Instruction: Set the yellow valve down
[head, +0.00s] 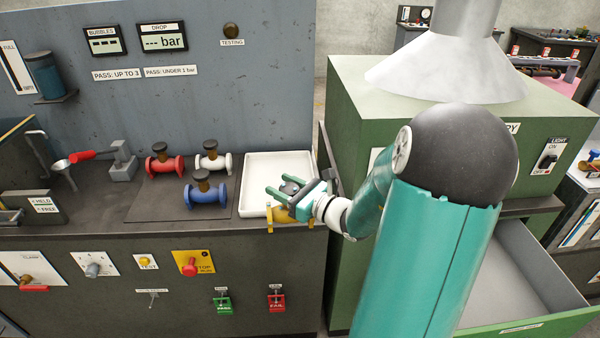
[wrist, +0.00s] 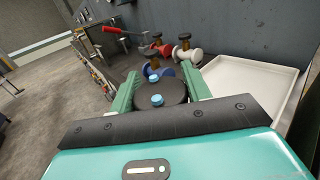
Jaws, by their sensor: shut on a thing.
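The yellow valve (head: 284,216) is at the front edge of the bench, by the front of the white tray (head: 249,198). It is partly hidden by my gripper (head: 276,203), which is shut on it. A dark round cap (wrist: 160,89) with light-blue dots sits between the fingers in the wrist view. The valve's yellow body is hidden there. Whether the valve touches the bench or hangs above it, I cannot tell. The white tray also shows at the right of the wrist view (wrist: 245,72) and looks empty.
A red valve (head: 165,164), a white valve (head: 213,160) and a blue valve (head: 204,192) stand on a dark mat (head: 165,204) left of the tray. A green cabinet (head: 345,130) rises right of the tray. An open drawer (head: 515,270) is at lower right.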

